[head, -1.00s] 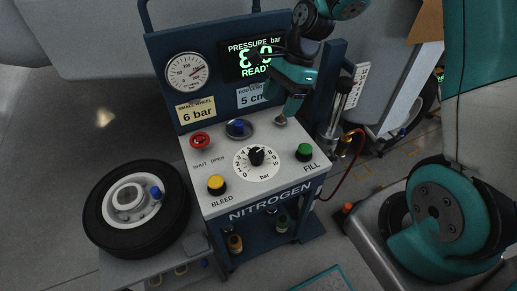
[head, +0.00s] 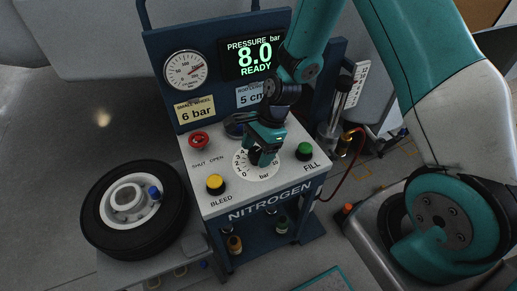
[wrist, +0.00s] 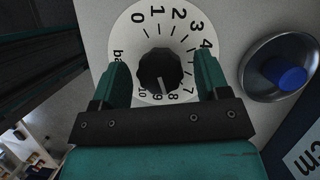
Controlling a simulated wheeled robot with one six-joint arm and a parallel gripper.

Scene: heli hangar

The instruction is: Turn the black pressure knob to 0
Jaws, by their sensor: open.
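The black pressure knob (wrist: 160,69) sits in the middle of a white dial (wrist: 137,35) marked 0 to 10. Its white pointer line faces the 8 to 9 side in the wrist view. My gripper (wrist: 162,74) is open, with one teal finger on each side of the knob and a visible gap to it on both sides. In the head view my gripper (head: 262,152) is over the dial (head: 242,171) and hides most of the knob. The display (head: 255,58) reads pressure 8.0 bar, READY.
On the panel are a red SHUT/OPEN knob (head: 199,140), a yellow BLEED button (head: 215,184) and a green FILL button (head: 304,151). A wheel (head: 135,207) lies left of the cart. A gauge (head: 185,70) stands behind.

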